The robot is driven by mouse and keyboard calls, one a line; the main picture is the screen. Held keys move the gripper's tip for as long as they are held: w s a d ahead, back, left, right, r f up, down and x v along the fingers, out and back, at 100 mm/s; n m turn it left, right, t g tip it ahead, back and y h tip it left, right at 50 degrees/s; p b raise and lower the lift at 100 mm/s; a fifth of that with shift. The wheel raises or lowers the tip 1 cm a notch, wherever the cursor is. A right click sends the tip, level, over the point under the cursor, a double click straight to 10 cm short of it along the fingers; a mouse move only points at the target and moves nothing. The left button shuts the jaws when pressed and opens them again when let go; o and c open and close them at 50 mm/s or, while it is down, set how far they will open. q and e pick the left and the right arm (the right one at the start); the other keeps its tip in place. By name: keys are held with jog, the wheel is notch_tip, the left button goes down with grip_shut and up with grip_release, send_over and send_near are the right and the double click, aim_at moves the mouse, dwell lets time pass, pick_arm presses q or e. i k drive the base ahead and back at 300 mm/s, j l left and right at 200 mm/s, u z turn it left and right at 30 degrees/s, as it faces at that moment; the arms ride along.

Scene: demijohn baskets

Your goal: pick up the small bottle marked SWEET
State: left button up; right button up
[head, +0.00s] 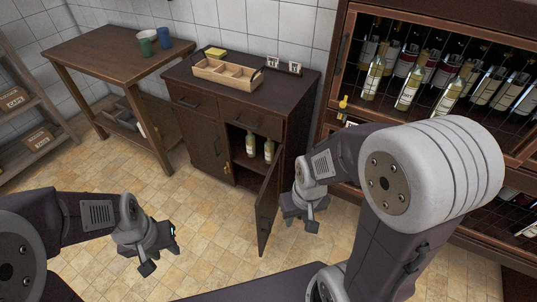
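Two small pale bottles stand side by side inside the dark wooden cabinet (292,104), behind its open door: a left bottle (250,145) and a right bottle (268,151). Their labels are too small to read, so I cannot tell which is marked SWEET. My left gripper (162,252) is open and empty above the tiled floor, left of and nearer than the cabinet. My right gripper (301,220) is open and empty, to the right of the open cabinet door and apart from the bottles.
The open door (267,208) juts toward me between my grippers. A divided wooden tray (228,76) and small cards (295,68) sit on the cabinet. A wine rack (333,80) stands right, a table (110,55) with cups left. The floor in front is clear.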

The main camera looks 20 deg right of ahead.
aim_at(270, 144)
jog(key=i+j+z, duration=0.35)
jog(key=j+z, duration=0.15)
jog(key=j, duration=0.2)
jog(key=i+j+z, duration=0.2)
jog(key=j, duration=0.2)
jog(key=j+z, duration=0.25)
jog(key=j, duration=0.15)
jog(key=i+j+z, duration=0.25)
jog(key=j, duration=0.2)
jog(key=j+z, duration=0.25)
jog(key=i+j, duration=0.05)
jog(key=j, duration=0.05)
